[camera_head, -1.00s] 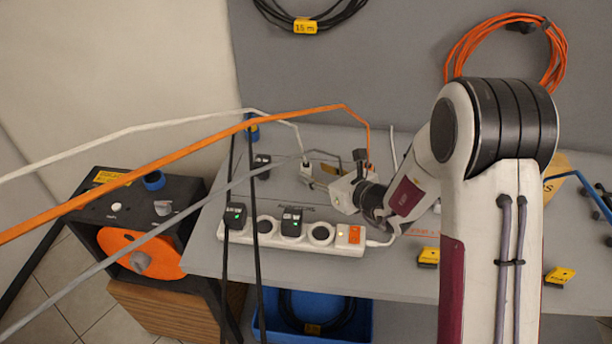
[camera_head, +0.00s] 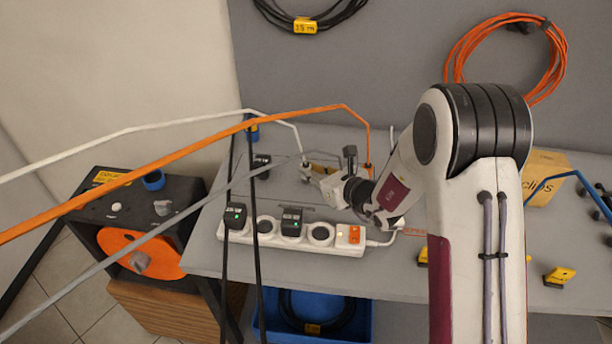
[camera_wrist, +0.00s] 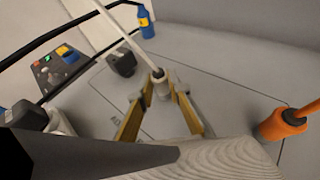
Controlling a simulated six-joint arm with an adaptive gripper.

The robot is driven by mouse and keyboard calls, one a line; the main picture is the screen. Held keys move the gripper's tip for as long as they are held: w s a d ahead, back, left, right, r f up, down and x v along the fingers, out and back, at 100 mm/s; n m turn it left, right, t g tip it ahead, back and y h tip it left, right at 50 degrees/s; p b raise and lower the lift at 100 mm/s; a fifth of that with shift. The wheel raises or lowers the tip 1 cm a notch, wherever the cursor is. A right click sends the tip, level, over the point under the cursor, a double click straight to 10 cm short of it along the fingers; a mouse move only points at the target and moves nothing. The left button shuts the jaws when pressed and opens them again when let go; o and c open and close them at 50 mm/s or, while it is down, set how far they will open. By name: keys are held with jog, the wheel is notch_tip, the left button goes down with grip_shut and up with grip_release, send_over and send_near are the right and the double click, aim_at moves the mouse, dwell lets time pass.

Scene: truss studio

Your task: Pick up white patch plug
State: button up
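The white patch plug (camera_wrist: 161,87) is on the end of a white cable and stands on the grey table in the wrist view. In the head view the plug (camera_head: 305,172) is small, at the cable's lower end beside my gripper (camera_head: 318,172). In the wrist view my gripper (camera_wrist: 160,92) is open. Its two brass-coloured fingers lie left and right of the plug, with gaps visible on both sides. I cannot tell exactly how deep the plug sits between the fingertips.
An orange plug (camera_wrist: 284,124) stands to the right, and a black plug (camera_wrist: 121,63) to the left. A white power strip (camera_head: 268,236) with black adapters lies nearer the table's front edge. White, orange and grey cables cross the air at left.

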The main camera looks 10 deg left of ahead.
jog(key=shift+r, duration=0.2)
grip_shut()
notch_tip(320, 180, up, 10)
jog(key=shift+f, duration=0.15)
dwell(0.5)
